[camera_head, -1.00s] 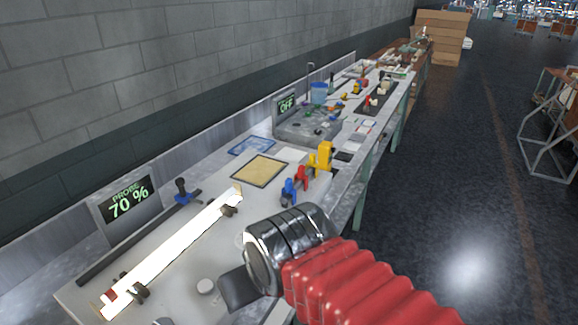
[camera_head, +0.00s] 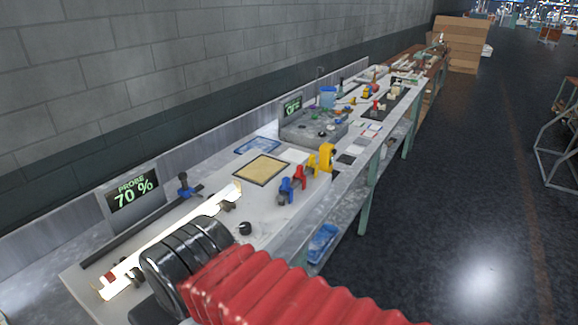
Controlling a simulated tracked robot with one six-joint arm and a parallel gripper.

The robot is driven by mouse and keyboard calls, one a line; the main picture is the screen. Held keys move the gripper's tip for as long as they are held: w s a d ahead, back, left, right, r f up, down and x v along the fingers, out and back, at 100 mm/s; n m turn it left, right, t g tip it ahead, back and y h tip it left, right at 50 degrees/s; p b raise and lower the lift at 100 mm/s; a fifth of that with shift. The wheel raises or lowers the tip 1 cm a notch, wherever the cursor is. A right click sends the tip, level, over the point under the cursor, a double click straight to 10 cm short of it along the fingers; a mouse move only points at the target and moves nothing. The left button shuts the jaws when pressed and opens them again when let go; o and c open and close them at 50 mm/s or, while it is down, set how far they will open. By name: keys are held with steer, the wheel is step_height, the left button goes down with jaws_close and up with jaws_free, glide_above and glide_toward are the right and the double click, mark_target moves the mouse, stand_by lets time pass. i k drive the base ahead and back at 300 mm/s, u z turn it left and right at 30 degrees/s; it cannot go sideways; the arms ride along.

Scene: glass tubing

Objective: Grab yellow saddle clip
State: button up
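The yellow saddle clip (camera_head: 326,158) stands on the bench near its front edge, at the right end of a row of clips. A red clip (camera_head: 299,177) and a blue clip (camera_head: 286,190) stand to its left and nearer. My gripper (camera_head: 152,311) is at the bottom left, well apart from the yellow clip. Only a dark part of it shows below my wrist; its fingertips are hidden or cut off, so I cannot tell whether it is open or holds anything.
A bright glass tube (camera_head: 175,236) lies along the bench beside my wrist. A probe display (camera_head: 132,194) reads 70 %. A tan square pad (camera_head: 261,169) lies behind the clips. A dark knob (camera_head: 245,228) stands in front of them. A blue tray (camera_head: 322,243) sits under the bench.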

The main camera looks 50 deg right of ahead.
mark_target(312, 163)
steer(key=u, duration=1.75)
steer(key=k, duration=1.65)
steer(key=z, duration=1.6)
